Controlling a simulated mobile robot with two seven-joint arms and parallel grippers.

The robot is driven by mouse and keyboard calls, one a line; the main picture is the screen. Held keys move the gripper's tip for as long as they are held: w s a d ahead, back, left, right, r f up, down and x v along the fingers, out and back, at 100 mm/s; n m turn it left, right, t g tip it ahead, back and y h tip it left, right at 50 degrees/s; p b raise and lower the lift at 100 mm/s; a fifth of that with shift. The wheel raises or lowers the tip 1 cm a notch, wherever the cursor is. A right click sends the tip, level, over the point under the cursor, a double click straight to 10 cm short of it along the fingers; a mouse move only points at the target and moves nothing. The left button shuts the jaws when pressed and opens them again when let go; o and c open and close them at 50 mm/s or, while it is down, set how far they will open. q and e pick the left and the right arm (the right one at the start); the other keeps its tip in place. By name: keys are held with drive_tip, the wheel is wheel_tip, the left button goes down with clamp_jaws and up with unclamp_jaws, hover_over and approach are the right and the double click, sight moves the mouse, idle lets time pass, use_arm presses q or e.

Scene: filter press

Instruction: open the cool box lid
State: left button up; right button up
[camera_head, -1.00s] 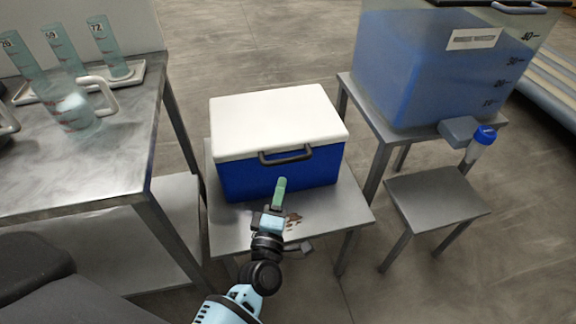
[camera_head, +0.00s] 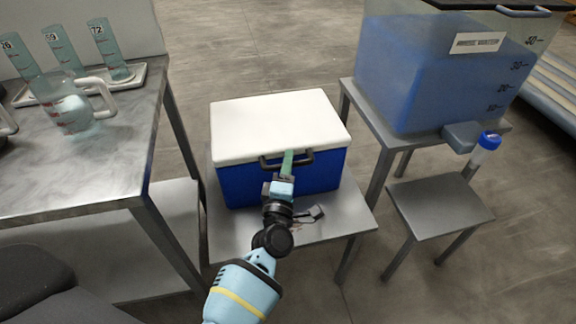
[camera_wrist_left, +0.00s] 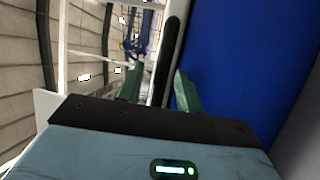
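The cool box has a blue body (camera_head: 238,186) and a white lid (camera_head: 275,120), which lies shut on it. A dark handle (camera_head: 270,164) runs along the lid's front edge. My left gripper (camera_head: 288,156) is at the front of the box, with its green fingers overlapping the handle. In the left wrist view the two fingers (camera_wrist_left: 160,86) are apart, and the black handle (camera_wrist_left: 168,55) shows between them. I cannot tell whether either finger touches it. The blue body also shows in the left wrist view (camera_wrist_left: 240,60). My right gripper is not in view.
The box stands on a low metal table (camera_head: 232,232). A steel bench (camera_head: 110,165) with a jug (camera_head: 75,112) and cylinders is on the left. A large blue tank (camera_head: 430,80) stands on the right, with a small stool (camera_head: 440,205) below its tap.

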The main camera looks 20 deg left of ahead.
use_arm(q)
drive_tip(key=shift+w, duration=0.15)
drive_tip(key=shift+c, duration=0.5)
drive_tip(key=c, duration=0.5)
clamp_jaws()
drive_tip(key=shift+r, duration=0.1)
